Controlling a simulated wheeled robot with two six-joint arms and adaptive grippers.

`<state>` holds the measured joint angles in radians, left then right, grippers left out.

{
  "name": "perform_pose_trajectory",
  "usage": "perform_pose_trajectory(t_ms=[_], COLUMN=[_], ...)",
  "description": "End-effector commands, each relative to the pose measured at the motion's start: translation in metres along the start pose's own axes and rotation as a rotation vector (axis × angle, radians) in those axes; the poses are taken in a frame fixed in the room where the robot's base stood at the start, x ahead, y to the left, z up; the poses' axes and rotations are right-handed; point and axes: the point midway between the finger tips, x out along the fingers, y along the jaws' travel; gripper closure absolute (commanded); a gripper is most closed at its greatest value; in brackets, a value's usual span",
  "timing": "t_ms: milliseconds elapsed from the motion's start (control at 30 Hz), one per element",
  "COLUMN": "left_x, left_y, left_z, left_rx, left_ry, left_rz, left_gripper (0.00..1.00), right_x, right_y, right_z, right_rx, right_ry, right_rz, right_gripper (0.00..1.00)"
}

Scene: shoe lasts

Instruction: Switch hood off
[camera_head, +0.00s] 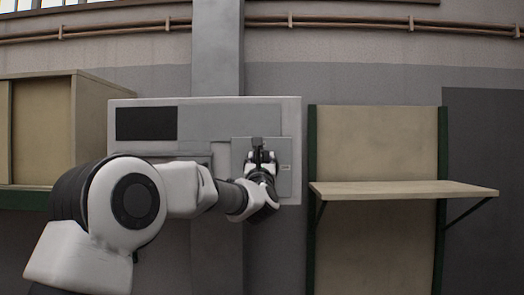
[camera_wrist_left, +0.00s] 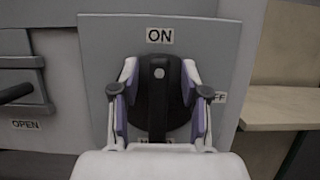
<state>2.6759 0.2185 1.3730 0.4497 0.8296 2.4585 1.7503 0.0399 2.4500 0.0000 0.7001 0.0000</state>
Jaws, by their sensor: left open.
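The hood switch is a dark round knob with a raised upright bar (camera_wrist_left: 158,100) on a grey plate (camera_wrist_left: 100,60). The bar stands vertical, its top towards the ON label (camera_wrist_left: 160,35). An OFF label (camera_wrist_left: 221,97) lies to the right, partly hidden by a finger. My left gripper (camera_wrist_left: 160,74) is open, one finger on each side of the bar, with gaps visible between. In the head view my left gripper (camera_head: 262,157) is at the grey switch plate (camera_head: 286,183) and hides most of the knob. My right gripper is not in view.
The wall panel (camera_head: 292,115) also carries a black rectangle (camera_head: 146,123). In the wrist view, a dark handle (camera_wrist_left: 14,93) with an OPEN label (camera_wrist_left: 26,125) is at left. A wooden shelf (camera_head: 400,189) juts out right of the panel. A beige cabinet (camera_head: 40,130) is at left.

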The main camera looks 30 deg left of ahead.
Motion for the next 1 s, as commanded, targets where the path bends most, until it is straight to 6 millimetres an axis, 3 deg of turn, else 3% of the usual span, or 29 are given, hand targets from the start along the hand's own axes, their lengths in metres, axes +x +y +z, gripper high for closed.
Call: perform_pose_trajectory(t_ms=[200, 300, 333, 667, 1000], left_x=[0.000, 0.000, 0.000, 0.000, -0.002], left_y=[0.000, 0.000, 0.000, 0.000, -0.003], left_z=[-0.001, -0.001, -0.001, -0.002, -0.006], left_rx=[0.001, 0.001, 0.001, 0.011, 0.131], left_ry=[0.000, 0.000, 0.000, 0.001, -0.001], left_rz=[-0.001, -0.001, -0.001, -0.005, -0.055], left_gripper=[0.59, 0.94, 1.00, 1.00, 1.00], right_x=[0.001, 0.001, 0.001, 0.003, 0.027], right_y=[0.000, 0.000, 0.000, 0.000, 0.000], right_z=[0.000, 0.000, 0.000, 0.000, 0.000], right_rx=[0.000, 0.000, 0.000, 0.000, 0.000], right_ry=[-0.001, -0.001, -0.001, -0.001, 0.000], right_rz=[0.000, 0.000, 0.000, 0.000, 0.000], right_gripper=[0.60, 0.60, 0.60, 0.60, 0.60])
